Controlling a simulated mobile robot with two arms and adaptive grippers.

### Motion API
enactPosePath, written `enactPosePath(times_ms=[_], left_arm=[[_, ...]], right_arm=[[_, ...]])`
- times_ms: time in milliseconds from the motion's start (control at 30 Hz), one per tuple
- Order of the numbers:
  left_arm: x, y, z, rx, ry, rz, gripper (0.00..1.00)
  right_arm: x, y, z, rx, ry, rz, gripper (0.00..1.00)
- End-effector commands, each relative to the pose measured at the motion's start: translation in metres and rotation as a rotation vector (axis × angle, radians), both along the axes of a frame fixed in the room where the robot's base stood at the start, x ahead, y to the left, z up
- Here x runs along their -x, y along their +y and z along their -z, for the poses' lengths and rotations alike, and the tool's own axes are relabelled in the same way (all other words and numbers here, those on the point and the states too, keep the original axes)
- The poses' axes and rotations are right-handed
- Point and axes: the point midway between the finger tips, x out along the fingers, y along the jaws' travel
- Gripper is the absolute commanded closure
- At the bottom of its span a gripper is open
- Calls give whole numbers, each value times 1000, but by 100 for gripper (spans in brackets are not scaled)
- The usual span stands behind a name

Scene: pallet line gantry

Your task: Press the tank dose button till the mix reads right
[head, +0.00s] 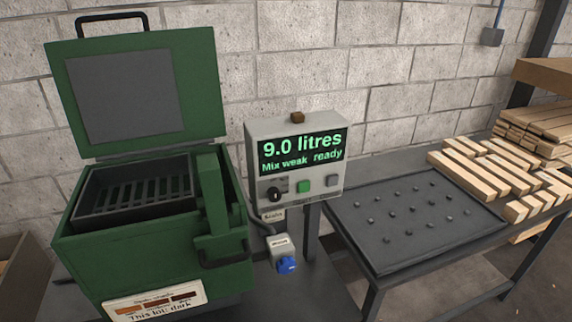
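A grey control box (252,152) stands on a post right of the green tank (150,255). Its display (302,150) reads "9.0 litres" and "Mix weak ready". Below the display are a black knob (274,194), a green button (303,186) and a grey button (332,181). A small light box (281,245) with a blue button or knob (286,265) hangs under the control box; its label is too small to read. The tank's lid (140,90) stands open over a dark slatted basket (135,205). Neither gripper is in view.
A label on the tank front (155,303) reads "This lot: dark" beside brown swatches. A dark studded table (420,222) stands to the right, with wooden blocks (500,170) and stacked boards (545,125) beyond it. A block wall closes the back.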

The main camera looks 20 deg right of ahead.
Motion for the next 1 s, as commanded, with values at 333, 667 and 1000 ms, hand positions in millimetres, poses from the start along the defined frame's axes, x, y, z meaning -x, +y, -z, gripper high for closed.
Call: enactPosePath(times_ms=[333,667,1000], left_arm=[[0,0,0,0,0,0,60],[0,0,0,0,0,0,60],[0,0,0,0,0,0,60]], right_arm=[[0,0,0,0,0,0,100],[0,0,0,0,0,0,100],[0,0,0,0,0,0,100]])
